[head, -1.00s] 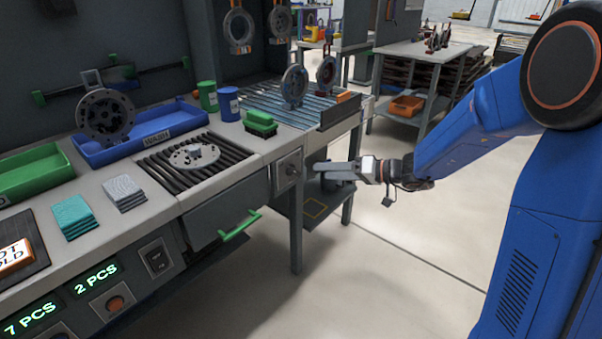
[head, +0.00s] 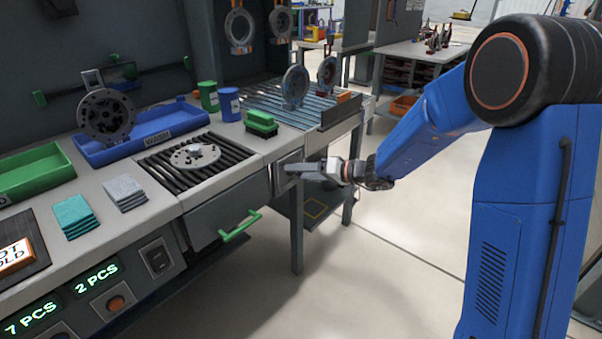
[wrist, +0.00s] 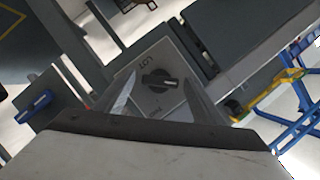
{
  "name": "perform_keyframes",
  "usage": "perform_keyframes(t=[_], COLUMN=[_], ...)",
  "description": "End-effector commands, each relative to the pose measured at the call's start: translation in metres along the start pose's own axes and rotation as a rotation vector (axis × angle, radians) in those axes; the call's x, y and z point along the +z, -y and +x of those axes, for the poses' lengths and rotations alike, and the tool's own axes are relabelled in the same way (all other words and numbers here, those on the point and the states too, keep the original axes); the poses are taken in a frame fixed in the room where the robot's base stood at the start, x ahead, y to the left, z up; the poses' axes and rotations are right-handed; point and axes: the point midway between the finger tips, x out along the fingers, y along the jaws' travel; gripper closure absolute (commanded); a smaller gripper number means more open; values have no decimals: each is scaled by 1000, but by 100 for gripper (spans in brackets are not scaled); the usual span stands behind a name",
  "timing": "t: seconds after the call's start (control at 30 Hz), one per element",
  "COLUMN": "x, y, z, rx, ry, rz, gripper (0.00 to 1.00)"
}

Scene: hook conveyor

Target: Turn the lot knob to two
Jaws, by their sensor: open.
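The lot knob (wrist: 158,81) is a dark round knob with a pale pointer bar, on a light grey plate (wrist: 147,60) lettered "LOT" in the wrist view. The picture there is tilted, and I cannot read the position marks around the knob. My gripper (wrist: 160,100) is open, with one finger to each side of the knob in that view, and the knob shows between them. I see no contact. In the head view my gripper (head: 296,170) is in front of the plate on the bench front and hides the knob.
A drawer with a green handle (head: 240,226) is left of the plate. A green brush (head: 261,122) lies on the bench top above. Bench legs (head: 296,240) stand below. The floor (head: 400,250) in front is clear.

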Motion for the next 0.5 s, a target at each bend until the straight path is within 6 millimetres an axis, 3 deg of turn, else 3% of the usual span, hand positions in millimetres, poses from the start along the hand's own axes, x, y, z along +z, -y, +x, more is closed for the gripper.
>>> perform_keyframes(t=[0.03,0.2,0.5], x=[0,0,0], y=[0,0,-1], z=[0,0,0], rx=[0,0,-7], ry=[0,0,0], rz=[0,0,20], gripper=[38,78,79])
